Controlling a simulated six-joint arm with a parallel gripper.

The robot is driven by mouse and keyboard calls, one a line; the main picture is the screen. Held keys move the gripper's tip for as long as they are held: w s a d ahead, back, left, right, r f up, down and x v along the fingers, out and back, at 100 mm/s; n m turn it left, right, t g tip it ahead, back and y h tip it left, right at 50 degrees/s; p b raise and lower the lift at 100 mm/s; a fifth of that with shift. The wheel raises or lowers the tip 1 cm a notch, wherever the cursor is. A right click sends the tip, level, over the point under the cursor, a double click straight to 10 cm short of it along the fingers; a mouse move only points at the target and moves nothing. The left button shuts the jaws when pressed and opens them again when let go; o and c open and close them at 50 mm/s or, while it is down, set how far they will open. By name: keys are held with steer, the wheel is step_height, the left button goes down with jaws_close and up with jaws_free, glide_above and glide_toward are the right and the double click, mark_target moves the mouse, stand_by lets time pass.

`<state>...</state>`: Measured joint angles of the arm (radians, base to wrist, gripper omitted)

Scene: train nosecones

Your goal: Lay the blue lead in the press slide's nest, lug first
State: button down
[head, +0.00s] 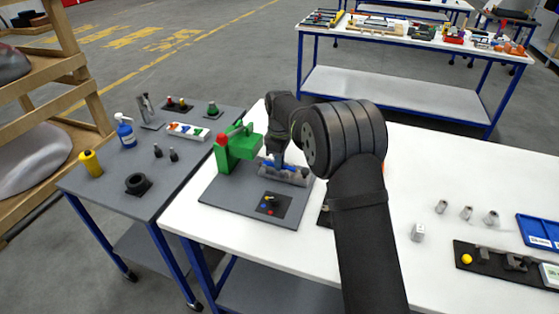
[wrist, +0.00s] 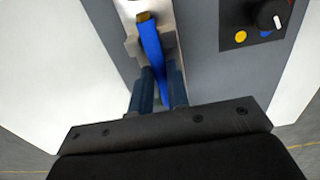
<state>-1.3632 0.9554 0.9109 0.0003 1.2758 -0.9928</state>
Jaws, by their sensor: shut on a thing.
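My gripper (head: 277,160) is low over the slide of the green press (head: 240,148). In the wrist view my gripper (wrist: 160,78) is shut on the blue lead (wrist: 151,42). The lead runs between the fingers, with its brass-coloured lug (wrist: 145,17) pointing away from me. The lug end lies over the grey metal press slide (wrist: 167,18) and its blocks. I cannot tell whether the lead touches the nest floor. In the head view the slide (head: 296,176) is partly hidden by my arm, and only a little blue shows.
A black control plate (head: 272,204) with coloured buttons sits on the press's grey base (head: 225,195). A grey side table (head: 100,178) at left holds a blue bottle (head: 125,131) and a yellow bottle (head: 91,163). Metal cylinders (head: 467,213) and a blue tray (head: 537,232) are at right.

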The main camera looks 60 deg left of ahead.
steer(key=c, duration=1.3)
jaws_free()
steer(key=shift+f, duration=0.1)
step_height(320, 180, up, 18)
steer(key=shift+f, duration=0.25)
step_height(320, 180, down, 18)
steer(key=shift+r, duration=0.25)
steer(key=shift+r, duration=0.1)
